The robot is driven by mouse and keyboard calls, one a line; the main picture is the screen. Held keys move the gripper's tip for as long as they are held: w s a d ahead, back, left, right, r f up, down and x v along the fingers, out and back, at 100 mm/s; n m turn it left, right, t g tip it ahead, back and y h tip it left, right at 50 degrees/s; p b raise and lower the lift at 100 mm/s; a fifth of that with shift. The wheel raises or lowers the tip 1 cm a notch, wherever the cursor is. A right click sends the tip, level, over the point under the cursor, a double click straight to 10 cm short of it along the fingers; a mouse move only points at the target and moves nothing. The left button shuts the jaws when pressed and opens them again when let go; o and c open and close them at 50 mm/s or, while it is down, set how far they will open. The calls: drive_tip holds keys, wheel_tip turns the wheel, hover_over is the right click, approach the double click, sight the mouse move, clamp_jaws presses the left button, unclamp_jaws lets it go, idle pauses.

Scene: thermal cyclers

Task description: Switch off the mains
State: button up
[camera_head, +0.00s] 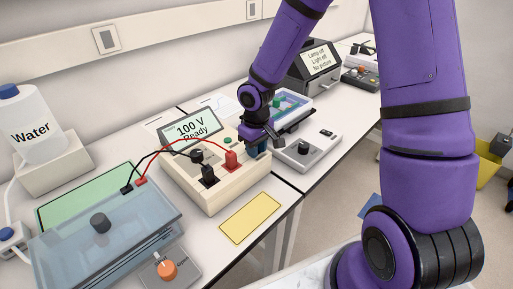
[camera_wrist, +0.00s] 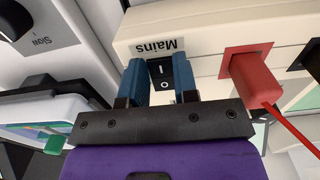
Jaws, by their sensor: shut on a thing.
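The cream power supply (camera_head: 215,190) stands on the bench, and its display (camera_head: 190,131) reads "100 V Ready". My gripper (camera_head: 258,148) is at its right end, and the switch is hidden behind it in the head view. In the wrist view, the black mains switch (camera_wrist: 160,72) sits under an upside-down "Mains" label (camera_wrist: 158,46). The blue fingers of my gripper (camera_wrist: 161,85) lie on either side of the switch and are shut on it. Marks show on the switch, but I cannot tell which side is pressed.
A red plug (camera_wrist: 248,72) with a red lead sits close beside my gripper. Red and black leads run to a clear-lidded tank (camera_head: 105,235) at left. A grey device with a black knob (camera_head: 305,150) stands close on the right. A yellow card (camera_head: 250,218) lies in front.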

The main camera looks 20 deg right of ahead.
drive_tip(key=shift+w, duration=0.1)
drive_tip(key=shift+w+a+r+g+h, duration=0.15)
drive_tip(key=shift+g+h, duration=0.45)
drive_tip(key=shift+g, duration=0.8)
drive_tip(key=o, duration=0.9)
drive_tip(key=shift+w+r, duration=0.1)
drive_tip(key=v, duration=1)
drive_tip(key=shift+r, duration=0.35)
